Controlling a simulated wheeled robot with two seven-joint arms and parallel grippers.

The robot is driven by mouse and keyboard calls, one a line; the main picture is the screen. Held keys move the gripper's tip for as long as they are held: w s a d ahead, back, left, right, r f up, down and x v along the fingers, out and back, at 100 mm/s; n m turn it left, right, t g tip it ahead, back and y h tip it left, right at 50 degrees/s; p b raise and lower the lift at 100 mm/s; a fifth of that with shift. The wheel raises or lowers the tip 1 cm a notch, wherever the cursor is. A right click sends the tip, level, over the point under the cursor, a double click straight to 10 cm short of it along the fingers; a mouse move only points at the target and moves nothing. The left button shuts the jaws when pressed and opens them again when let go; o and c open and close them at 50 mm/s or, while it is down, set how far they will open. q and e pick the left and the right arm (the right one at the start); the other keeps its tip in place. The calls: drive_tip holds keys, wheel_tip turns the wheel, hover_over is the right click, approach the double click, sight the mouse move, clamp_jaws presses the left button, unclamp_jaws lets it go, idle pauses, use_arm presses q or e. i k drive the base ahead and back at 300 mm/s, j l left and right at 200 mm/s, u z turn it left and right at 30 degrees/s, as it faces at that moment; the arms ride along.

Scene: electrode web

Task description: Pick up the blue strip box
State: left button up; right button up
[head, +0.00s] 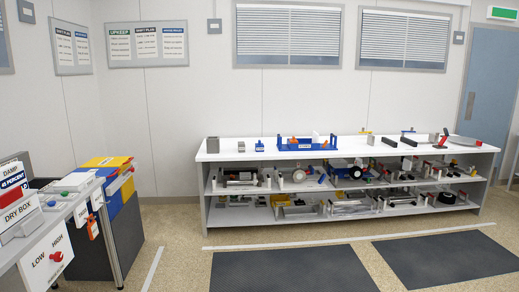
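Neither of my grippers is in view.
A near counter at left carries a panel with a red knob (56,256) and a "DRY BOX" sign (18,214). Yellow and blue bins (122,185) stand beside it. Dark mats (290,271) lie before the bench. The floor between is clear.

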sight(258, 147)
drive_tip(key=i+u, duration=0.15)
drive_tip(key=i, duration=5.9)
drive_tip(key=z, duration=0.35)
